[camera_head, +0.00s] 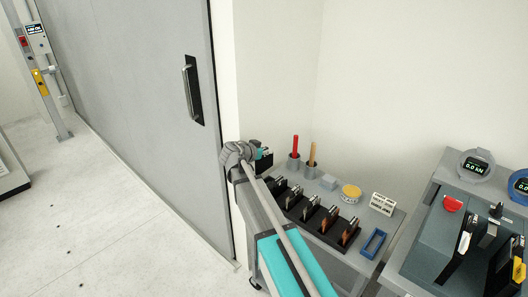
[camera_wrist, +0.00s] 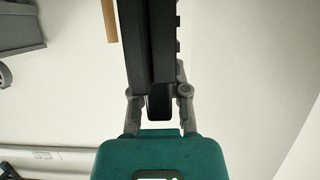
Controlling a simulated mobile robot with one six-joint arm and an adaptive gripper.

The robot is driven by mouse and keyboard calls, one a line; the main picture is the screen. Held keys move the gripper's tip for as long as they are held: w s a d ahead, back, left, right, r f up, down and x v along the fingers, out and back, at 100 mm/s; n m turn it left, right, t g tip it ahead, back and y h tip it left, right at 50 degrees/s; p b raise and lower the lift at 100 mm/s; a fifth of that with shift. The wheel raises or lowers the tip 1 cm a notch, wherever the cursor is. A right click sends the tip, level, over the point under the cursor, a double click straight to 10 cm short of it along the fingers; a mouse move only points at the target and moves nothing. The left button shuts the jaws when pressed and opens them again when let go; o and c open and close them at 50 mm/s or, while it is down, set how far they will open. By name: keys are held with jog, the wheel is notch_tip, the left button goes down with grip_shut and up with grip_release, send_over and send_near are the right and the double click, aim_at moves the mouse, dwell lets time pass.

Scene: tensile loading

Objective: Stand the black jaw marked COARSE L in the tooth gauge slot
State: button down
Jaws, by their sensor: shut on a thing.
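A black jaw (camera_wrist: 150,50) with a toothed right edge stands out from my gripper (camera_wrist: 158,95) in the wrist view, between its two fingers. My gripper is shut on it. In the head view my gripper (camera_head: 263,153) holds the dark jaw (camera_head: 265,165) in the air near the wall corner, above the left end of the grey bench. No marking on the jaw can be read. I cannot tell for sure which thing is the tooth gauge; a blue rectangular frame (camera_head: 373,243) lies at the bench's front right.
A black rack (camera_head: 325,236) holds several jaws on the grey bench (camera_head: 402,216). Behind it are two cups with a red rod (camera_head: 295,145) and a tan rod (camera_head: 312,153), a grey block (camera_head: 328,182), a yellow-topped tin (camera_head: 350,193) and a label card (camera_head: 382,203). A grey machine stands right.

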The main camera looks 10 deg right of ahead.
jog(key=shift+r, duration=0.15)
notch_tip(320, 180, up, 21)
jog(key=p, duration=2.1)
jog(key=shift+f, duration=0.2)
